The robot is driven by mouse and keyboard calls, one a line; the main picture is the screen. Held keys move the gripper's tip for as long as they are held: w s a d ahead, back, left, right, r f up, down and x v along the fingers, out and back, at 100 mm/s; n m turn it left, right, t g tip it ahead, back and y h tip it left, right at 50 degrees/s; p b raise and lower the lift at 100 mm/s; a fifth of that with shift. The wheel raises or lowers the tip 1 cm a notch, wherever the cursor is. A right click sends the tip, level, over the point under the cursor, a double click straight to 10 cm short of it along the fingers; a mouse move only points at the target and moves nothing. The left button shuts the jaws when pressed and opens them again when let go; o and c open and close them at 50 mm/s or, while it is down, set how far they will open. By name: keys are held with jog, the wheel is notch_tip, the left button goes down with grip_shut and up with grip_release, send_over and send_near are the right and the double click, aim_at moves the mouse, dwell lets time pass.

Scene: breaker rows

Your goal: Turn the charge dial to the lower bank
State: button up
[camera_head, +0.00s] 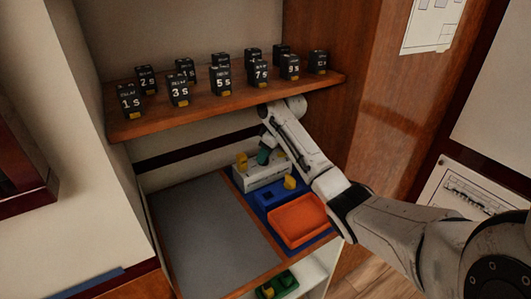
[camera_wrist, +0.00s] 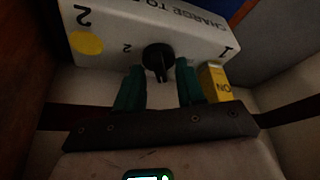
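The charge box (camera_head: 262,175) is a white box standing on the lower shelf. In the wrist view the box (camera_wrist: 205,35) appears upside down, with printed "CHARGE TO" text, a 2 at left and a 1 at right. The black charge dial (camera_wrist: 158,57) sits between these marks; which mark it points to I cannot tell. A yellow disc (camera_wrist: 86,43) is beside the 2. My gripper (camera_wrist: 161,75) is open, its teal fingers on either side of the dial with gaps visible. In the head view my gripper (camera_head: 264,157) is at the box, and the dial is hidden.
A yellow "ON" piece (camera_wrist: 215,82) stands close beside one finger. An orange tray (camera_head: 298,222) lies in front of the box. A grey mat (camera_head: 210,240) is bare.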

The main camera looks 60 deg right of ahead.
grip_shut()
